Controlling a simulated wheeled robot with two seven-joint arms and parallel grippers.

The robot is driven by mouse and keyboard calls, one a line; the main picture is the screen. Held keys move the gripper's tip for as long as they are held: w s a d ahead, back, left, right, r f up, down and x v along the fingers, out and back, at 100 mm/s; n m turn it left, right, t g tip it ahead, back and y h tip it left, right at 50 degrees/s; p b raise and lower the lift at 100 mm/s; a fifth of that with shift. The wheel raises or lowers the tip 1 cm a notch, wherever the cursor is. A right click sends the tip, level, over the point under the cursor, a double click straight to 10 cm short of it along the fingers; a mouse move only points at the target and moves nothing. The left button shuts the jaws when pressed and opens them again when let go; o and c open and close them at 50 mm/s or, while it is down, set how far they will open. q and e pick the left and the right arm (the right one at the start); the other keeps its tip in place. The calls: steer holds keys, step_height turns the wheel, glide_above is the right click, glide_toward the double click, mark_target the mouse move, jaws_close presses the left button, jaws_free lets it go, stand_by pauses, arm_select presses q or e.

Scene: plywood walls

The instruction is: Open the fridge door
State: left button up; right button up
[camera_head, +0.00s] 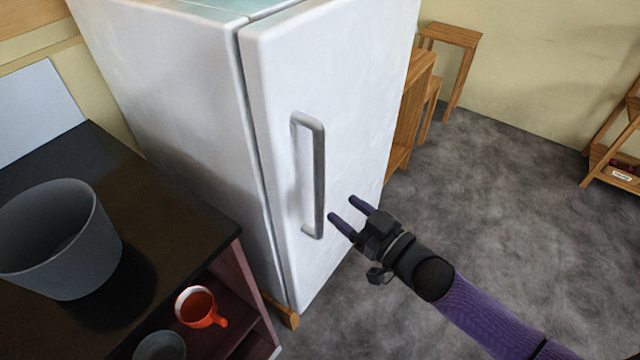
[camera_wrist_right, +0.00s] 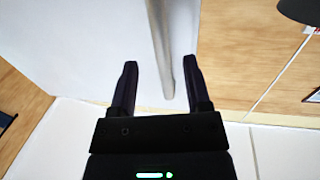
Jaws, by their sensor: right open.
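The white fridge (camera_head: 190,110) stands in the middle of the head view. Its door (camera_head: 350,90) looks closed, with a dark seam along its left edge. A grey vertical bar handle (camera_head: 319,180) is on the door near that seam. My right gripper (camera_head: 342,208) is open and empty beside the lower end of the handle, to its right. In the right wrist view the handle (camera_wrist_right: 161,45) runs down between and beyond the two open fingers (camera_wrist_right: 160,88). Contact with it cannot be seen. My left gripper is out of view.
A dark counter (camera_head: 150,190) with a grey pot (camera_head: 60,240) stands left of the fridge. An orange mug (camera_head: 200,306) sits on a shelf below. Wooden stools (camera_head: 450,35) stand behind the fridge's right side. The grey floor (camera_head: 500,190) at right is clear.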

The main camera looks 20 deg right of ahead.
mark_target(323, 194)
steer(key=b+x, duration=0.1)
steer(key=x, duration=0.5)
steer(key=shift+w+a+f+b, duration=0.2)
steer(key=shift+w+b, duration=0.1)
steer(key=shift+w, duration=0.05)
steer(key=shift+w+a, duration=0.15)
steer(key=shift+w, duration=0.2)
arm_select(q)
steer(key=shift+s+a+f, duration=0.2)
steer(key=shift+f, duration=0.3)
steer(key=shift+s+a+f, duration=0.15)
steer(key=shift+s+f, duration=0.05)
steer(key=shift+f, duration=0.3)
arm_select(e)
steer(key=shift+c, duration=1)
jaws_close()
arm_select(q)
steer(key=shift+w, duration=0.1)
